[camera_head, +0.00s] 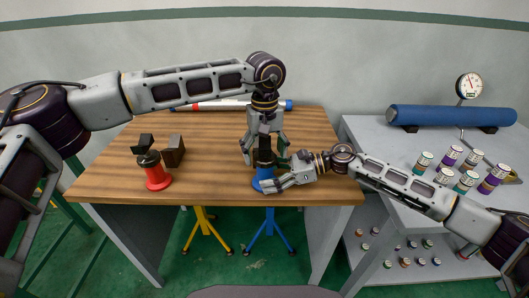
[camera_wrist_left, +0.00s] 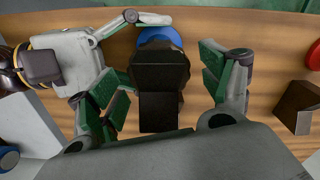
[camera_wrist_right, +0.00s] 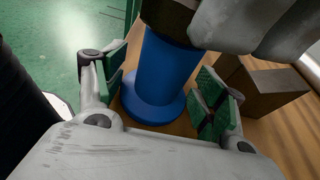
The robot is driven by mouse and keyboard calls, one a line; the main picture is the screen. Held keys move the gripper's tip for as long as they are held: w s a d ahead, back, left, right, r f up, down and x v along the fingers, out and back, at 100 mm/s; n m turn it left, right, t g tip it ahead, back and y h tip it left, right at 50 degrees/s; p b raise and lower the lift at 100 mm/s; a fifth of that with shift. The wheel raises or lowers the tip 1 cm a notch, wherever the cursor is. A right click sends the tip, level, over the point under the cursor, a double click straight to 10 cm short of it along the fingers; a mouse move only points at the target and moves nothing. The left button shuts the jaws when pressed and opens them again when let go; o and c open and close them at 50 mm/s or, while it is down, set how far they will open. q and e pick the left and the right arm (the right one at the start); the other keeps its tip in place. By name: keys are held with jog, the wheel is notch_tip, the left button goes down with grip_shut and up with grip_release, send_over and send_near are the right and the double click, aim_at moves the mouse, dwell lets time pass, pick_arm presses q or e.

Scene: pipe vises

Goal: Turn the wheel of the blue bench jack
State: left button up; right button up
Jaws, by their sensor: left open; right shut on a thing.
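The blue bench jack (camera_head: 264,184) stands upright at the table's front edge, with a round blue base and column (camera_wrist_right: 158,75) and a dark block on top (camera_wrist_left: 160,70). My left gripper (camera_head: 264,156) points down from above. Its green-padded fingers are open on either side of the dark top, with gaps visible in the left wrist view. My right gripper (camera_head: 272,176) reaches in low from the right and is shut on the blue jack, its fingers either side of the column. The jack's wheel is not clearly visible; a dark collar (camera_wrist_right: 168,16) sits above the column.
A red jack (camera_head: 157,178) and a brown block (camera_head: 174,152) stand left on the wooden table (camera_head: 110,180). A white, red and blue pipe (camera_head: 215,105) lies behind. The right-hand grey bench holds several jars (camera_head: 444,176), a blue roll (camera_head: 450,117) and a gauge (camera_head: 469,85).

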pick_arm(q)
jog(key=shift+f, duration=0.2)
jog(key=shift+c, duration=0.5)
jog(key=c, duration=0.9)
jog(key=shift+c, duration=0.2)
jog(key=shift+n, duration=0.8)
jog(key=o, duration=1)
jog(key=shift+o, duration=0.2)
jog(key=shift+r, duration=0.15)
